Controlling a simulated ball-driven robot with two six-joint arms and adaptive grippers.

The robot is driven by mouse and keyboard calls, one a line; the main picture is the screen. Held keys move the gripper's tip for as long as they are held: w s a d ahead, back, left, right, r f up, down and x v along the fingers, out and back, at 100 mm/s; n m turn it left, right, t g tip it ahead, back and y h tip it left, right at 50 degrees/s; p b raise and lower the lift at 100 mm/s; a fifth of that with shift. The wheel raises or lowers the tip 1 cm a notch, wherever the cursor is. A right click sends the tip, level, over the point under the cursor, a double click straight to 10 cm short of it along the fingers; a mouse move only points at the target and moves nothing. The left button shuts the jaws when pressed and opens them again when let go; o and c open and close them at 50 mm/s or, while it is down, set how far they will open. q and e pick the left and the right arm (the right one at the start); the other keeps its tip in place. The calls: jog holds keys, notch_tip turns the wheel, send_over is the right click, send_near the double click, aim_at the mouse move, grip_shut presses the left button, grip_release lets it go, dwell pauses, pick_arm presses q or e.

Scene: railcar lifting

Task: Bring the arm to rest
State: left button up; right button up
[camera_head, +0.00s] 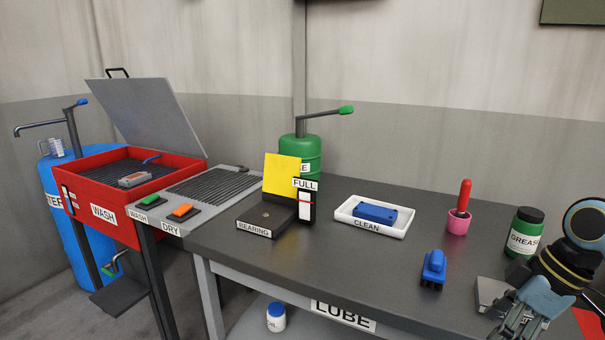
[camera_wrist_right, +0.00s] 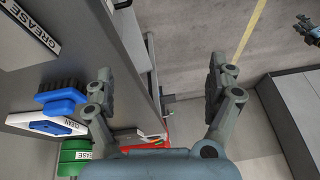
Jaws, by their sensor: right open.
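My right arm comes in at the lower right of the head view, with its gripper (camera_head: 520,318) low near the front of the lube table, partly cut off by the frame. In the right wrist view the two fingers of this gripper (camera_wrist_right: 160,70) stand wide apart with nothing between them. Part of a blue-grey jointed mechanism, apparently my left gripper (camera_wrist_right: 307,29), shows at the top right edge of that view; its jaws cannot be made out. No left arm shows in the head view.
On the dark table (camera_head: 350,255) stand a blue brush (camera_head: 434,268), white CLEAN tray (camera_head: 402,228), pink cup (camera_head: 458,223) with a red-handled tool, GREASE jar (camera_head: 524,232) and BEARING stand (camera_head: 264,222). The red wash basin (camera_head: 120,228) has its lid up. Open floor (camera_wrist_right: 195,30) lies beyond the table edge.

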jog(key=s+f+m+g+h+b, duration=0.1)
jog(key=s+f+m+b, duration=0.15)
jog(key=s+f, duration=0.65)
jog(key=s+a+f+m+g+b, duration=0.1)
jog(key=s+f+b, duration=0.25)
jog(key=f, duration=1.05)
jog(key=s+f+m+g+h+b, duration=0.1)
jog(key=s+f+m+b, duration=0.1)
jog(key=s+f, duration=0.75)
pick_arm(q)
notch_tip(320, 180, down, 12)
jog(key=s+b, duration=0.1)
jog(key=b, duration=0.2)
jog(key=shift+s, duration=0.4)
pick_arm(e)
jog(key=s+a+f+m+t+h, duration=0.1)
jog(key=s+f+m, duration=0.3)
jog(key=s+f, duration=1.4)
jog(key=shift+s+f+t+h, duration=0.3)
jog(key=shift+f+t+h, duration=0.2)
jog(key=shift+f+h, duration=0.35)
pick_arm(q)
jog(key=shift+b, duration=0.3)
